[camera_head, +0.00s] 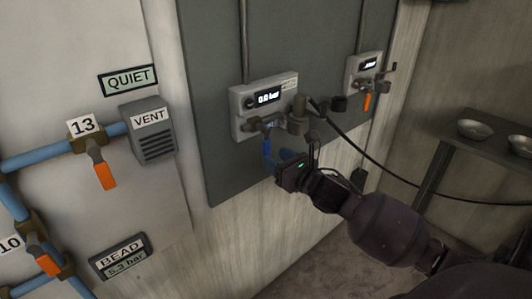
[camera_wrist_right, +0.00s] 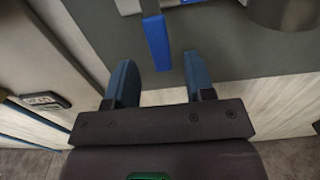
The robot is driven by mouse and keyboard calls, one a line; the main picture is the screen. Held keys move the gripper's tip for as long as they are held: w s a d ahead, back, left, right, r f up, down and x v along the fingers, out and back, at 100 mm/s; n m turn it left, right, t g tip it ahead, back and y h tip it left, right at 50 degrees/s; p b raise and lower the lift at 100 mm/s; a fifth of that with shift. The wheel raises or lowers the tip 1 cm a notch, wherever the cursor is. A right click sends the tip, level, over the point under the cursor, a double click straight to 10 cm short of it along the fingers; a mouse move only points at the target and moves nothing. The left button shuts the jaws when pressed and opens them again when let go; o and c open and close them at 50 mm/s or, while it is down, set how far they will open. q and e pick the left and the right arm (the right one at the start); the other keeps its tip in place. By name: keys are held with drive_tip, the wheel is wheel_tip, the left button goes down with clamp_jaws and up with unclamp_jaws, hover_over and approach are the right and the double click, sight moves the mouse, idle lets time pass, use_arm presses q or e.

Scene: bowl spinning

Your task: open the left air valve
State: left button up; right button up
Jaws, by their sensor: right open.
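The left air valve is a pale box (camera_head: 241,120) on the dark wall panel, with a display reading 0.0 bar. Its blue lever (camera_head: 267,150) hangs down below the box; it also shows in the right wrist view (camera_wrist_right: 157,42). My right gripper (camera_head: 282,158) is just below and beside the lever. In the wrist view the gripper (camera_wrist_right: 160,62) is open, its two blue-grey fingers apart, with the lever's lower end between and just beyond the fingertips. I cannot tell whether they touch. My left gripper is not in view.
A second valve box (camera_head: 352,75) with an orange lever (camera_head: 367,101) is to the right. A black hose (camera_head: 365,155) runs right from the left valve. Blue pipes with orange levers and a VENT box (camera_head: 153,145) are at left. Bowls (camera_head: 475,129) stand on a shelf at right.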

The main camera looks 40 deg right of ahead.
sight(268, 153)
drive_tip(key=shift+w+a, duration=0.2)
drive_tip(key=shift+w, duration=2.1)
clamp_jaws()
